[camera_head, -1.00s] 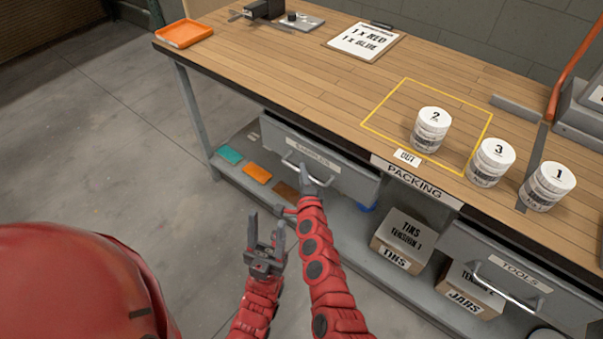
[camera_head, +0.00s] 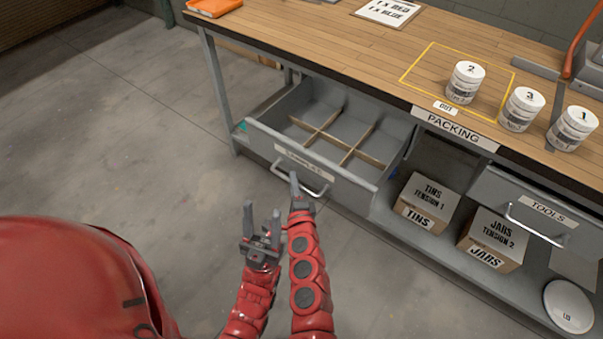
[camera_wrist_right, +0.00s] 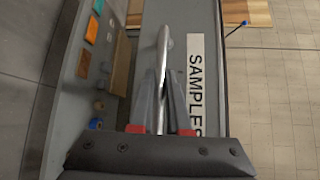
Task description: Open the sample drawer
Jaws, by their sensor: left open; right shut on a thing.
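The sample drawer (camera_head: 345,181) under the bench is pulled well out, and its inside shows in the head view. My left gripper (camera_head: 262,224) is open and empty, to the left of my right arm and below the drawer front.
A closed TOOLS drawer (camera_head: 520,208) is at the right. White tubs, including tub 2 (camera_head: 464,84), stand on the bench top (camera_head: 370,62). The floor (camera_head: 120,150) at left is clear.

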